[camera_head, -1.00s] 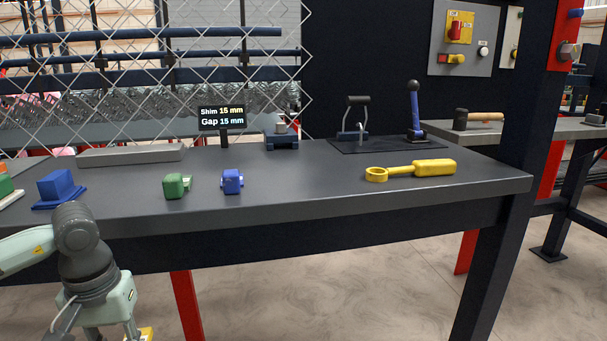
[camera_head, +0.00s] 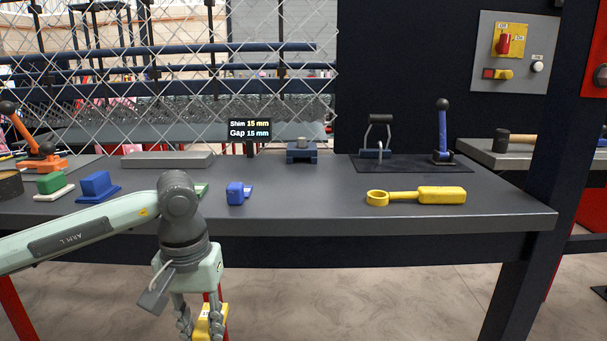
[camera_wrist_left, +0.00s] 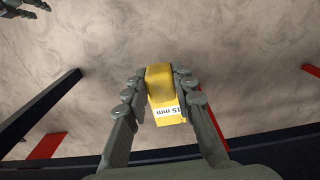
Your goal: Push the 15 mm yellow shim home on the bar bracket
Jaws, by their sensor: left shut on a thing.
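The yellow shim (camera_head: 209,322), with a white label, is between the fingers of my left gripper (camera_head: 203,318), low in front of the table. In the left wrist view the shim (camera_wrist_left: 166,95) shows a "15 mm" label, and my left gripper (camera_wrist_left: 160,88) is shut on it over the floor. A dark blue bracket with a grey round piece on top (camera_head: 301,151), which looks like the bar bracket, stands at the table's back, away from the gripper. Part of what looks like my right gripper (camera_wrist_left: 25,8) shows at the left wrist view's top left corner; its jaws are unclear.
A sign (camera_head: 250,130) reads Shim 15 mm, Gap 15 mm. The table's front edge (camera_head: 400,228) lies between my left gripper and the bracket. A blue block (camera_head: 236,193), a yellow ring-ended tool (camera_head: 430,195) and a lever plate (camera_head: 408,165) are on the table.

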